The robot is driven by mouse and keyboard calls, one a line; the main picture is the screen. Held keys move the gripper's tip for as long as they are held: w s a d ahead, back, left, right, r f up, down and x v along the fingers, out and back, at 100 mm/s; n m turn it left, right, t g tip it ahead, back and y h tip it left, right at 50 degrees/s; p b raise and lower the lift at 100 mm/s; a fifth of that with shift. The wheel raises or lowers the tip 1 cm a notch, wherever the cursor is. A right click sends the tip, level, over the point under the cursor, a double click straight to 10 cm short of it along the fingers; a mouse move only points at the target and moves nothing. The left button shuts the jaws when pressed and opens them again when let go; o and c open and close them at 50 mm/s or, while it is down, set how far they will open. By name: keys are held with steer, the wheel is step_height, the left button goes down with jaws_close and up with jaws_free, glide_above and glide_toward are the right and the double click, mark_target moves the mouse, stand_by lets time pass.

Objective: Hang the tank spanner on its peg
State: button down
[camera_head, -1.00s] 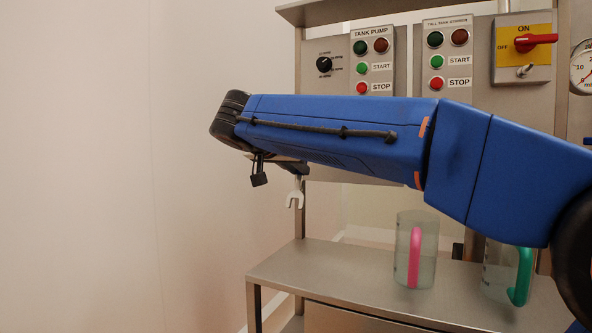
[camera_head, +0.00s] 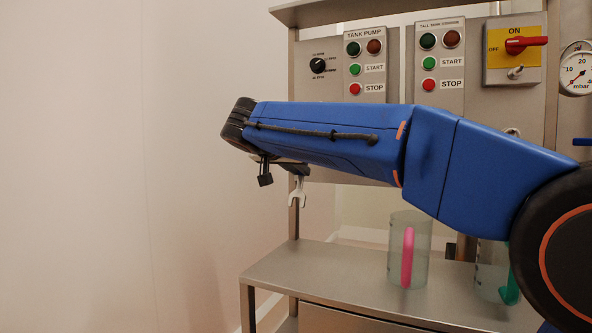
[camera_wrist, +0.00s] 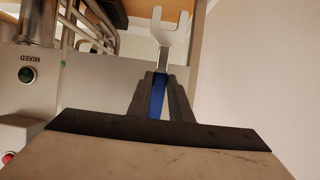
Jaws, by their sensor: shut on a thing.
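The tank spanner (camera_head: 297,194) shows below the front of my arm in the head view, its open silver jaw pointing down. In the wrist view the spanner (camera_wrist: 171,34) has its forked silver end pointing up and away, and its blue handle is between my two dark fingers. My gripper (camera_wrist: 158,84) is shut on that handle. In the head view my arm hides most of the gripper and the handle. I cannot make out the peg in either view.
A steel bench (camera_head: 330,272) holds a clear jug with a pink handle (camera_head: 407,258) and another with a green handle (camera_head: 511,288). Behind is a control panel (camera_head: 375,60) with buttons, a red-yellow switch (camera_head: 515,52) and a gauge (camera_head: 577,70). Plain wall fills the left.

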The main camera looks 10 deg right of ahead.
steer(key=shift+w+d, duration=0.8)
steer(key=shift+w, duration=0.25)
steer(key=shift+w+d+f, duration=0.3)
steer(key=shift+w+f, duration=0.15)
steer(key=c, duration=1.5)
jaws_free()
steer(key=shift+f, duration=0.1)
steer(key=shift+c, duration=0.2)
